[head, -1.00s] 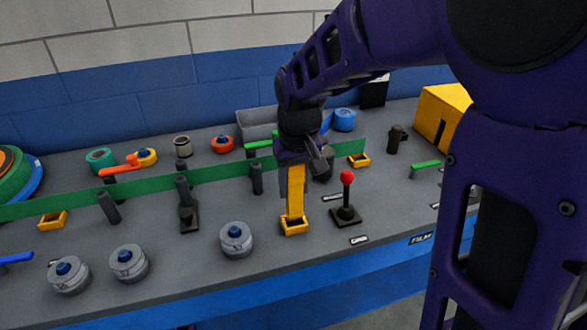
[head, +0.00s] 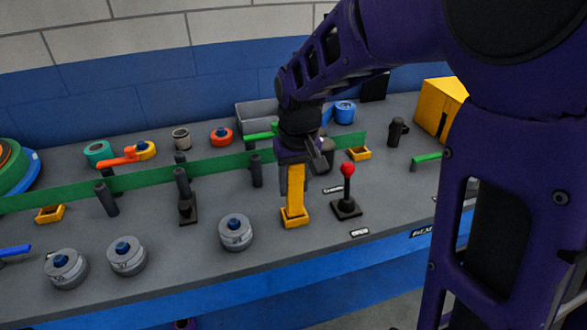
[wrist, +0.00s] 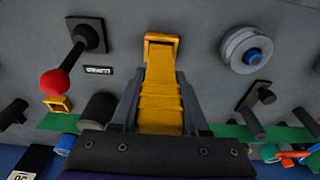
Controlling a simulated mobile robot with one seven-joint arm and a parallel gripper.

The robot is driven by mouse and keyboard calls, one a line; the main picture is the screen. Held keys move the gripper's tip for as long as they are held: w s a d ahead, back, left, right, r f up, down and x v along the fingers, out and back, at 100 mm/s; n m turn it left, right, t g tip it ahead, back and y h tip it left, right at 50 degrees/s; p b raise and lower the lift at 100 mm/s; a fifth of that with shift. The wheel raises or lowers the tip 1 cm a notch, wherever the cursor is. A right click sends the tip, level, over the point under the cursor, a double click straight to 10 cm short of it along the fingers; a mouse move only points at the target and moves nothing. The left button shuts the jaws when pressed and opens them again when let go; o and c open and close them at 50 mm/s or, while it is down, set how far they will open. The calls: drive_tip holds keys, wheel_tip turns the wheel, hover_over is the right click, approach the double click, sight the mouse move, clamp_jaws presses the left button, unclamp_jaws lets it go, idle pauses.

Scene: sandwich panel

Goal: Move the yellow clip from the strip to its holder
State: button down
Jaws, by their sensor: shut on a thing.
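The yellow clip (head: 295,190) is long and upright, with its lower end down at a small yellow holder (head: 295,220) on the grey panel. My gripper (head: 297,176) is shut on the upper part of the clip. In the wrist view the clip (wrist: 160,100) lies between the two fingers of my gripper (wrist: 160,88) and runs to the holder (wrist: 161,38). I cannot tell how deep its end sits in the holder. The green strip (head: 220,165) stands behind, partly hidden by my arm.
A red-knobbed lever (head: 347,188) stands close right of the holder. A grey round knob (head: 236,234) is to its left. Black posts (head: 184,190) stand farther left. Another small yellow holder (head: 360,153) is at the strip's right end. A grey bin (head: 256,117) is behind.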

drive_tip(key=shift+f, duration=0.15)
drive_tip(key=shift+f+b, duration=0.5)
drive_tip(key=shift+f, duration=0.25)
drive_tip(key=shift+c, duration=1.6)
unclamp_jaws()
drive_tip(key=shift+r, duration=0.15)
wheel_tip(320, 180, up, 7)
drive_tip(key=p, duration=0.6)
drive_tip(key=shift+d+f, duration=0.1)
drive_tip(key=shift+f, duration=0.1)
